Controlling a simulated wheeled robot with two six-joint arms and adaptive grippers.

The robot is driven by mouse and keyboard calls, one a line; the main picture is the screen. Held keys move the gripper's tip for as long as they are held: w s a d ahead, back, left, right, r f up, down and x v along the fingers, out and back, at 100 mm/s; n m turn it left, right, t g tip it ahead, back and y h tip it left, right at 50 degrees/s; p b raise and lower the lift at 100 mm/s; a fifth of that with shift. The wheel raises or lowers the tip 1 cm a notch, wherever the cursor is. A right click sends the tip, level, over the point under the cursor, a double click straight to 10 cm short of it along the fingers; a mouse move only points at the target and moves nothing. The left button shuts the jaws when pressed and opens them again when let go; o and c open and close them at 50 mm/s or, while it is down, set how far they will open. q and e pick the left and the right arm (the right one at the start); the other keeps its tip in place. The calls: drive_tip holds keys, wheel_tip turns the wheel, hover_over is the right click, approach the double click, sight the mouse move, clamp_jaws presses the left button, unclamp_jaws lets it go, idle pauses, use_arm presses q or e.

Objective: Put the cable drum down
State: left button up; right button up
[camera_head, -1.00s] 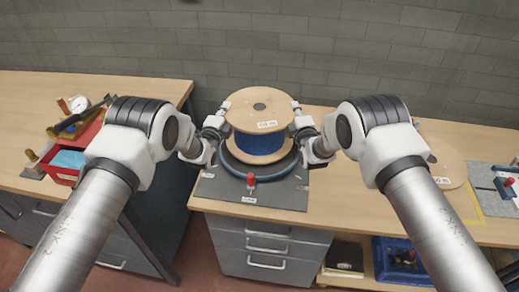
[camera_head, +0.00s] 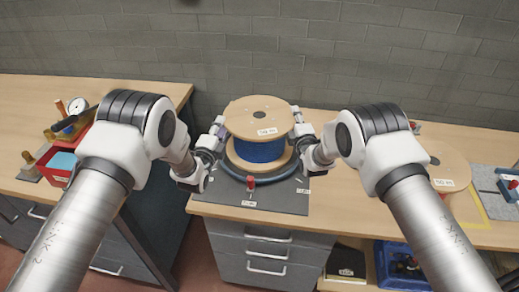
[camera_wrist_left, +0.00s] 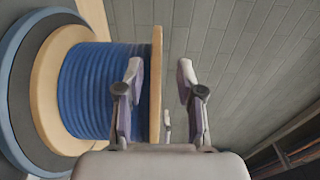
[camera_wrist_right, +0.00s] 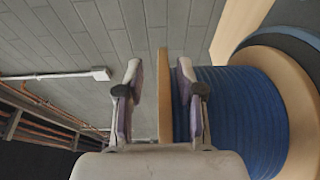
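The cable drum (camera_head: 262,151), with wooden flanges and blue cable, stands upright on the round, blue-rimmed stand (camera_head: 252,181) on a dark mat. Its lower flange appears to rest there. My left gripper (camera_head: 221,131) is at the drum's left side and my right gripper (camera_head: 301,132) at its right. In the left wrist view, the open fingers (camera_wrist_left: 160,100) have the upper flange (camera_wrist_left: 156,85) between them, with a clear gap to one finger. In the right wrist view, the fingers (camera_wrist_right: 162,100) are also open around the flange edge (camera_wrist_right: 180,100), nearer one finger.
A red knob (camera_head: 250,183) stands at the stand's front. Another wooden drum (camera_head: 448,166) is on the bench at right. A red bin (camera_head: 60,165) and a gauge (camera_head: 77,105) are on the left bench. A grey brick wall rises behind.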

drive_tip(key=shift+s, duration=0.1)
use_arm(q)
drive_tip(key=v, duration=0.6)
drive_tip(key=shift+s, duration=0.35)
use_arm(e)
drive_tip(key=s+d, duration=0.1)
drive_tip(key=s, duration=1.1)
drive_tip(key=shift+d, duration=0.4)
use_arm(q)
drive_tip(key=shift+r, duration=0.1)
